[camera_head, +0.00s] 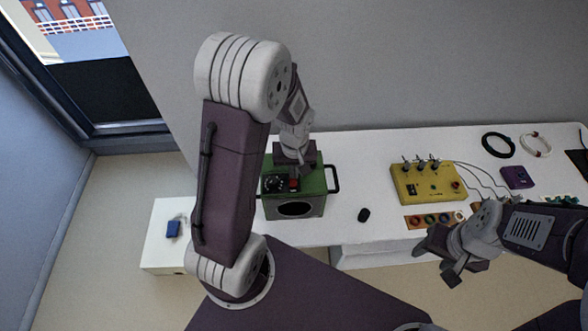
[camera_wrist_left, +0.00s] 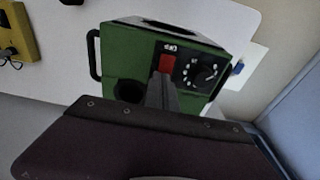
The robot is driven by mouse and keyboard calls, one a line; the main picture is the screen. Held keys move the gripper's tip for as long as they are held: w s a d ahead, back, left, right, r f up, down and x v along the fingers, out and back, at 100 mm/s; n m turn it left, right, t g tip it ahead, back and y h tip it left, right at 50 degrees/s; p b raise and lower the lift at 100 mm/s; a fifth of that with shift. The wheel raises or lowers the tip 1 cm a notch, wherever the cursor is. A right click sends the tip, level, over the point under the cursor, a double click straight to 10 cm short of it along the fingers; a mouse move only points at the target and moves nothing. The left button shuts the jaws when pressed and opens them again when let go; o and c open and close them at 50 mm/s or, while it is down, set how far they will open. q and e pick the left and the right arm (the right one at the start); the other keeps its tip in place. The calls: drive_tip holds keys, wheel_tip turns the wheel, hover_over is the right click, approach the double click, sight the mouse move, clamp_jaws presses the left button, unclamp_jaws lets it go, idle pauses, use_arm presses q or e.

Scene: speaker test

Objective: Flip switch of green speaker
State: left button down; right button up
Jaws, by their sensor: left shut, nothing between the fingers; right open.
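The green speaker (camera_head: 309,204) stands on the white table, with a dark oval opening on its front and a handle at its side. In the left wrist view the speaker (camera_wrist_left: 135,60) shows a red switch (camera_wrist_left: 167,63) with lettering above it and a black dial (camera_wrist_left: 200,70). My left gripper (camera_head: 294,184) is over the speaker's top. Its shut fingers (camera_wrist_left: 162,90) reach to the lower end of the red switch; I cannot tell whether they touch it. My right gripper (camera_head: 436,258) is open and empty in front of the table's edge.
A yellow box (camera_head: 427,187) with several toggles stands right of the speaker. A black object (camera_head: 363,214) lies between them. A blue object (camera_head: 172,229) lies at left.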

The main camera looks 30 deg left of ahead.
drive_tip(key=shift+w+r, duration=0.1)
drive_tip(key=shift+r, duration=0.15)
use_arm(q)
drive_tip(key=shift+s+d+r, duration=0.25)
drive_tip(key=shift+s+d, duration=0.1)
drive_tip(key=shift+s, duration=0.3)
use_arm(e)
drive_tip(key=shift+r, duration=0.1)
use_arm(q)
drive_tip(key=r+p, duration=0.3)
drive_tip(key=r, duration=0.1)
drive_tip(key=shift+w+a+p, duration=0.15)
drive_tip(key=shift+w+p, duration=0.2)
drive_tip(key=shift+p, duration=0.05)
wheel_tip(320, 180, up, 10)
drive_tip(key=shift+w+a, duration=0.35)
drive_tip(key=shift+w, duration=0.1)
use_arm(e)
drive_tip(key=r, duration=0.4)
drive_tip(key=shift+s+d+r, duration=0.1)
drive_tip(key=shift+s, duration=0.3)
use_arm(q)
drive_tip(key=shift+w+f, duration=0.1)
use_arm(e)
drive_tip(key=shift+w, duration=0.1)
